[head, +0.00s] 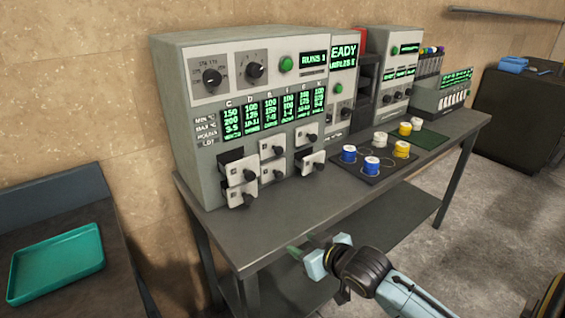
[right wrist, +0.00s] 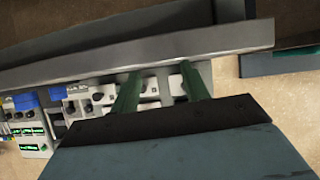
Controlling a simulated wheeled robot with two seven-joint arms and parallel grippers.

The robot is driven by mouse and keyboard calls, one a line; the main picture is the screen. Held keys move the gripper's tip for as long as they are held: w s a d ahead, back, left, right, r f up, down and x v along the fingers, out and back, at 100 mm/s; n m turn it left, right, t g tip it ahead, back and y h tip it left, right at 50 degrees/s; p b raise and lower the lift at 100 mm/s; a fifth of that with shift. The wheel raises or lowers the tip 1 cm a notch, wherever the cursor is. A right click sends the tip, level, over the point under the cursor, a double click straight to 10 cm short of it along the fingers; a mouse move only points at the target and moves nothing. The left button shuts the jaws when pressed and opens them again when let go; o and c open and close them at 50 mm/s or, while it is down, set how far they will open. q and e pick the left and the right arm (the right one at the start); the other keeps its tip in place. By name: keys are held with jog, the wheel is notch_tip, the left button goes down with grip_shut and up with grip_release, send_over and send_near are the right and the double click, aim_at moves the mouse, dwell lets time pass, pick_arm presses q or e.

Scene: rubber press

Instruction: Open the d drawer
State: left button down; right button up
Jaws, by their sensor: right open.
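The grey press cabinet (head: 195,110) stands on the table, with small drawers low on its front. The drawers' own letters are too small to read, so I cannot tell which is d; a display column headed D (head: 250,112) shows above. The lower left drawer (head: 240,195) and upper left drawer (head: 238,171) stick out, as does the lower right drawer (head: 311,162). The middle drawers (head: 272,158) look nearer flush. My right gripper (head: 305,248) is open and empty at the table's front edge, apart from the drawers. Its two green fingers (right wrist: 159,72) show spread. My left gripper is not in view.
A dark mat with blue, white and yellow spools (head: 372,165) lies right of the cabinet. The table's front edge (head: 300,240) is beside my gripper. A green tray (head: 58,263) lies at the left. The table front below the drawers is clear.

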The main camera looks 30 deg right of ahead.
aim_at(280, 151)
jog(key=w+d+r+t, duration=0.6)
jog(key=w+d+r, duration=0.25)
jog(key=r, duration=0.45)
jog(key=shift+y, duration=0.4)
jog(key=w, duration=0.4)
jog(key=w+b, duration=0.1)
jog(key=w, duration=0.3)
jog(key=w+a, duration=0.1)
jog(key=w, duration=0.4)
jog(key=shift+a+f, duration=0.1)
jog(key=shift+f, duration=0.15)
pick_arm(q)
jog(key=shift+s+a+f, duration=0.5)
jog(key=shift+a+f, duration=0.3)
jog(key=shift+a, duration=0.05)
pick_arm(e)
jog(key=shift+w, duration=0.1)
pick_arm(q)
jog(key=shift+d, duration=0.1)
pick_arm(e)
grip_shut()
